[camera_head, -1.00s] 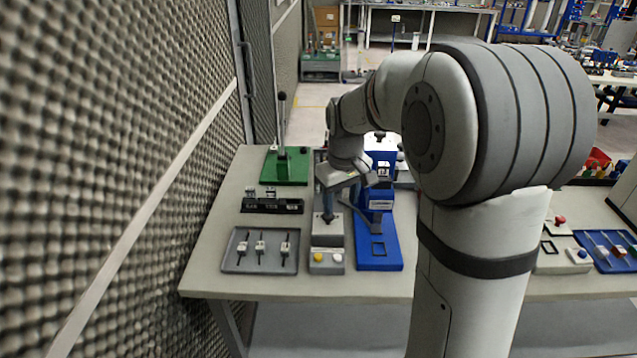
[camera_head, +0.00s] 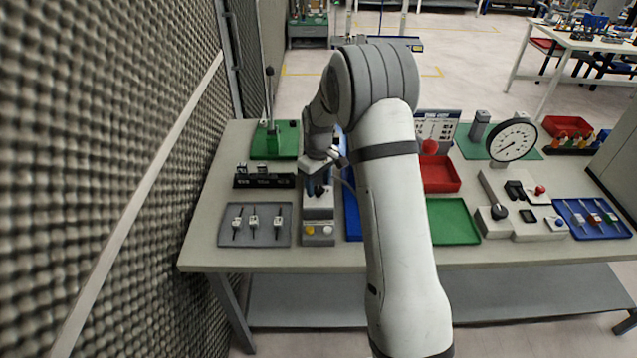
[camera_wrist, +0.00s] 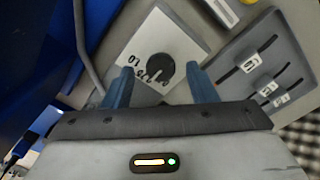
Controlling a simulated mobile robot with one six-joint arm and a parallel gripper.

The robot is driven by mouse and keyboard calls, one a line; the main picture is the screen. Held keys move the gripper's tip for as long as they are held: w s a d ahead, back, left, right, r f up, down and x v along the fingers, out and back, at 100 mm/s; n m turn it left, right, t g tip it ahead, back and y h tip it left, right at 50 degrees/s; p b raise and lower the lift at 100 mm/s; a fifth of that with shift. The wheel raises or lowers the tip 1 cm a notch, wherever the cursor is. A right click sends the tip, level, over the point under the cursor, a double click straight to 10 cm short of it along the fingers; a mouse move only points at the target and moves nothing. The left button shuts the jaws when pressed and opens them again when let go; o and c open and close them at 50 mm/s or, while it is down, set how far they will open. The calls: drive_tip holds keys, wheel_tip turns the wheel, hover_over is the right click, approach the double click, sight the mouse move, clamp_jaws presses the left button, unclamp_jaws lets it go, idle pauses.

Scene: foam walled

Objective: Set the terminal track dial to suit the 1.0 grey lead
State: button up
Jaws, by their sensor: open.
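The track dial (camera_wrist: 160,68) is a round black knob on a pale plate (camera_wrist: 181,45) in the wrist view. Printed marks beside it include 1.0 and what looks like 0.75; the pointer setting is too small to read surely. My gripper (camera_wrist: 158,70) is open, its two blue fingers apart on either side of the dial in the picture; contact cannot be told. In the head view my gripper (camera_head: 318,184) is over the grey press unit (camera_head: 318,212) and hides the dial. Dark leads with white number tags lie in the grey tray (camera_head: 281,238), also in the wrist view (camera_wrist: 283,30).
A yellow and a white button (camera_head: 327,230) sit at the unit's front. A blue fixture (camera_head: 352,220) stands close right, partly behind my arm. A black rack (camera_head: 285,181) and a green lever base (camera_head: 286,143) stand behind. The foam wall (camera_head: 110,150) is left.

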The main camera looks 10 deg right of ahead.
drive_tip(key=shift+f, duration=0.5)
drive_tip(key=shift+c, duration=0.2)
drive_tip(key=c, duration=0.9)
drive_tip(key=shift+c, duration=0.2)
